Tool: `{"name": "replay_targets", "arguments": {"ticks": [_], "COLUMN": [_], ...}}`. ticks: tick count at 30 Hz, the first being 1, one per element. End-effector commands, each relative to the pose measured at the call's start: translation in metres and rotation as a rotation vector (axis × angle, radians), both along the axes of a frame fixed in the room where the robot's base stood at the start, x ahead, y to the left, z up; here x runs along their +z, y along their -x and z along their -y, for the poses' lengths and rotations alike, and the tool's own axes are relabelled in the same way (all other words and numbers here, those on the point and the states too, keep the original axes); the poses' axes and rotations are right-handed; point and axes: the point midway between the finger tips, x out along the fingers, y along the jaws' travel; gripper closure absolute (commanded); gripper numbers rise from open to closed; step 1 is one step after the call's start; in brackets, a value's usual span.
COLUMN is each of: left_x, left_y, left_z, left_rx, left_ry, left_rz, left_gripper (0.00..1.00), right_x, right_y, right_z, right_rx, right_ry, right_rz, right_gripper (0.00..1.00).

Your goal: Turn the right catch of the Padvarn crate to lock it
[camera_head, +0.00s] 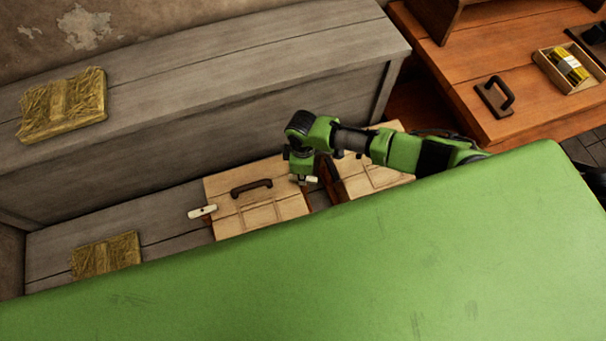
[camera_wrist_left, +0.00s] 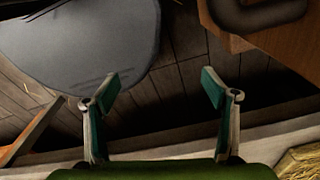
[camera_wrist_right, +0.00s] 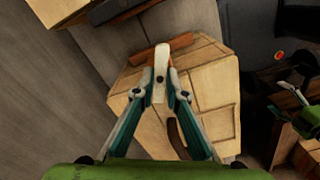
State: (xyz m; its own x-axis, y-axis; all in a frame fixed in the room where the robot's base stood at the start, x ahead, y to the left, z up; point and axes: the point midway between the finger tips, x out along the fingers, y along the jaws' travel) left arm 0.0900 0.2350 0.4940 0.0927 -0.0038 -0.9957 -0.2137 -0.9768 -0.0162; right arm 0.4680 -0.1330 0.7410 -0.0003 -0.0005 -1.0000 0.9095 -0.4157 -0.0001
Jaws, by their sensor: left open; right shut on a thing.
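The Padvarn crate (camera_head: 252,222), pale wood with a dark handle (camera_head: 251,187) on its lid, stands on a grey plank surface. Its left catch (camera_head: 202,211) is a small white bar sticking out past the crate's left edge. The right catch (camera_wrist_right: 162,62) is a similar white bar at the opposite edge. My right gripper (camera_head: 304,181) reaches down at that edge, and in the right wrist view its fingers (camera_wrist_right: 160,86) are shut on the catch, hiding part of it. My left gripper (camera_wrist_left: 158,88) is open and empty; it is not in the head view.
A second wooden crate (camera_head: 372,178) stands close on the right. A long grey chest (camera_head: 215,95) runs behind, with a straw bundle (camera_head: 62,105) on top; another bundle (camera_head: 105,255) lies at left. An orange-brown bench (camera_head: 470,65) is at the upper right. My green body covers the foreground.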

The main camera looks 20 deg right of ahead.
Motion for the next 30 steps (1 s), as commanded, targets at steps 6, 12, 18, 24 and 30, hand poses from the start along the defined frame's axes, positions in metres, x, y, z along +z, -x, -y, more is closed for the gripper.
{"name": "replay_targets", "arguments": {"ticks": [6,12,18,24,30], "left_x": [-0.0028,-0.0047,-0.0058,-0.0063,-0.0063], "left_y": [0.0004,0.0006,0.0008,0.0009,0.001], "left_z": [-0.0003,-0.0005,-0.0006,-0.0006,-0.0006], "left_rx": [0.0,0.001,0.001,0.001,0.001], "left_ry": [0.0,0.0,-0.001,-0.001,-0.001], "left_rz": [-0.001,-0.001,-0.001,-0.002,-0.002], "left_gripper": [0.22,0.22,0.22,0.22,0.22], "right_x": [-0.0006,-0.0005,-0.0002,0.0,0.0002], "right_y": [-0.0002,-0.0003,-0.0002,-0.0002,-0.0002], "right_z": [-0.0005,-0.0005,-0.0005,-0.0007,-0.0008], "right_rx": [0.191,0.329,0.421,0.468,0.48], "right_ry": [-0.001,-0.002,-0.002,-0.002,-0.002], "right_rz": [0.002,0.002,0.002,0.001,0.001], "right_gripper": [1.0,1.0,1.0,1.0,1.0]}}
